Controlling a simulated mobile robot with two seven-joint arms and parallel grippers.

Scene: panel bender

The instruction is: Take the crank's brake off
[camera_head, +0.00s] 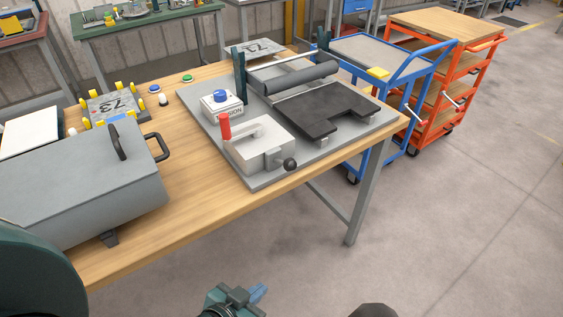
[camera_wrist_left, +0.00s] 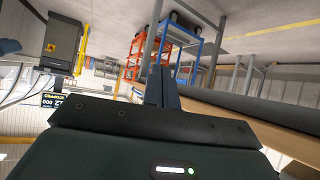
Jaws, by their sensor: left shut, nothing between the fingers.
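The panel bender stands on a grey base plate (camera_head: 262,177) on the wooden table. At its front is a light grey housing (camera_head: 262,145) with a short crank arm ending in a black ball knob (camera_head: 290,164). A red lever (camera_head: 224,126), seemingly the brake, stands upright at the housing's left corner. My left gripper (camera_head: 258,293) is low at the bottom of the head view, in front of the table and well apart from the lever. Its fingers (camera_wrist_left: 162,86) are together and empty in the left wrist view. My right gripper is not seen.
A white box with a blue button (camera_head: 221,97) stands close behind the lever. A grey lidded case (camera_head: 80,185) with black handles is on the table's left. A black notched plate (camera_head: 325,108) lies right of the housing. Floor in front of the table is clear.

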